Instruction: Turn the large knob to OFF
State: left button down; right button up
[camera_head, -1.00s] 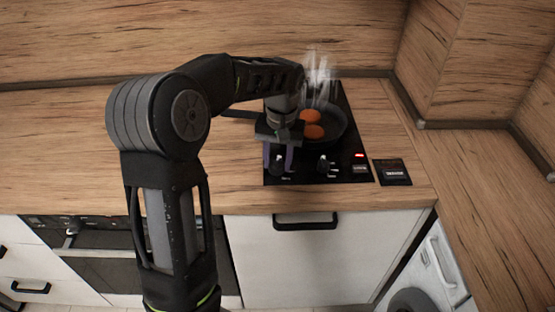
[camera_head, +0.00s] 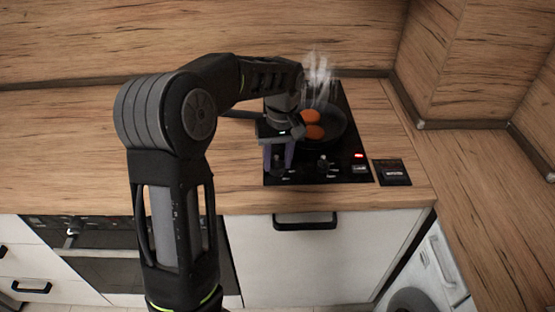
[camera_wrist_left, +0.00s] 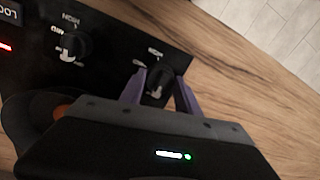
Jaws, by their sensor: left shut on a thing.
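The black hob panel (camera_head: 342,175) has two dark knobs near its front edge. My left gripper (camera_head: 278,162) points down over the left knob in the head view. In the left wrist view, its purple fingers (camera_wrist_left: 160,95) stand on either side of that knob (camera_wrist_left: 158,82) and are shut on it. The knob is partly hidden by the gripper. I cannot tell which knob is larger. My right gripper is not in view.
A dark pan (camera_head: 335,135) with two orange-brown round pieces (camera_head: 313,123) steams behind the knobs. A red light (camera_head: 359,156) glows on the panel. A small black plate (camera_head: 392,172) lies to the right. The wooden worktop (camera_head: 60,135) at left is clear.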

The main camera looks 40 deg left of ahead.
pick_arm(q)
jog(key=c, duration=0.9)
grip_release()
jog(key=r, duration=0.7)
jog(key=shift+w+d+r, duration=0.15)
jog(key=shift+w+r, duration=0.05)
jog(key=shift+r, duration=0.2)
